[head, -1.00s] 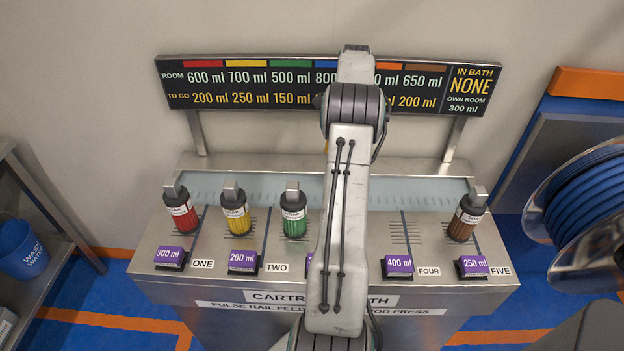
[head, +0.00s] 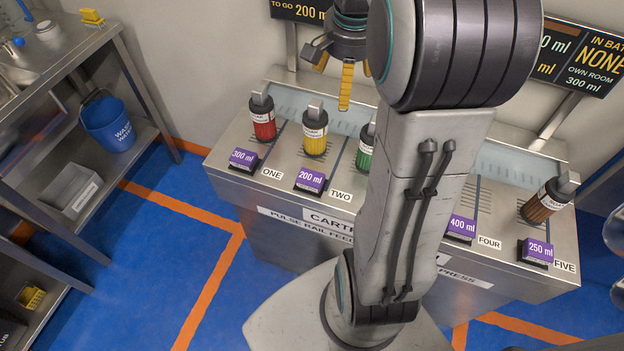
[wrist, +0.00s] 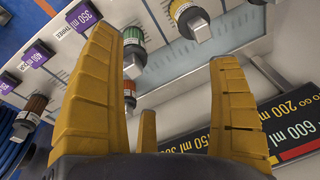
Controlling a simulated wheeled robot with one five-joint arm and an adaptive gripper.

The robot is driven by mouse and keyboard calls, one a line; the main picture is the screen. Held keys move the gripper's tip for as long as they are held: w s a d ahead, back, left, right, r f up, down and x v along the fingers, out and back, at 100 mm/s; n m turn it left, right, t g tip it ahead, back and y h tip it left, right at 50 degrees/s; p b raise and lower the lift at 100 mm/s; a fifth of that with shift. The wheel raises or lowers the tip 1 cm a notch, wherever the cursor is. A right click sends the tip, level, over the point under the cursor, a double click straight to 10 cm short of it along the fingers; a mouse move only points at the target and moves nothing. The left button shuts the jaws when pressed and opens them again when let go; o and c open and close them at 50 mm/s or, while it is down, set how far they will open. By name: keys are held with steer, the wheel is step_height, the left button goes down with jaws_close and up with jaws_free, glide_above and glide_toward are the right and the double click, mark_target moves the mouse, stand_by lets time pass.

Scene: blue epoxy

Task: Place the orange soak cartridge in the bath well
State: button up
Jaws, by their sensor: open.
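An orange cartridge with a white band (wrist: 130,88) shows partly between my fingers in the wrist view, beyond the green cartridge. My arm hides it in the head view. My gripper (wrist: 160,58) is open and empty, its yellow fingers spread. In the head view my gripper (head: 340,85) hangs above the back of the steel bench (head: 240,190), near the yellow and green cartridges. A pale blue strip (head: 291,102) runs along the bench behind the cartridges. I cannot make out the bath well itself. The sign (head: 588,62) reads "IN BATH NONE".
The red (head: 263,122), yellow (head: 314,138), green (head: 366,150) and brown (head: 545,203) cartridges stand tilted on the bench. Purple volume labels (head: 310,181) line its front. A steel shelf with a blue bucket (head: 108,122) is at left. Blue floor between is clear.

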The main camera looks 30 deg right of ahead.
steer(key=s+a+f+n+t, duration=0.1)
steer(key=s+a+f+n, duration=0.1)
steer(key=s+a+n, duration=0.4)
steer(key=s+a+f+n, duration=0.1)
steer(key=s+a+n, duration=0.6)
steer(key=s+a, duration=0.2)
steer(key=shift+a+f+t+y, duration=0.35)
steer(key=shift+a+t+y, duration=0.05)
steer(key=shift+a, duration=0.05)
steer(key=shift+s, duration=0.1)
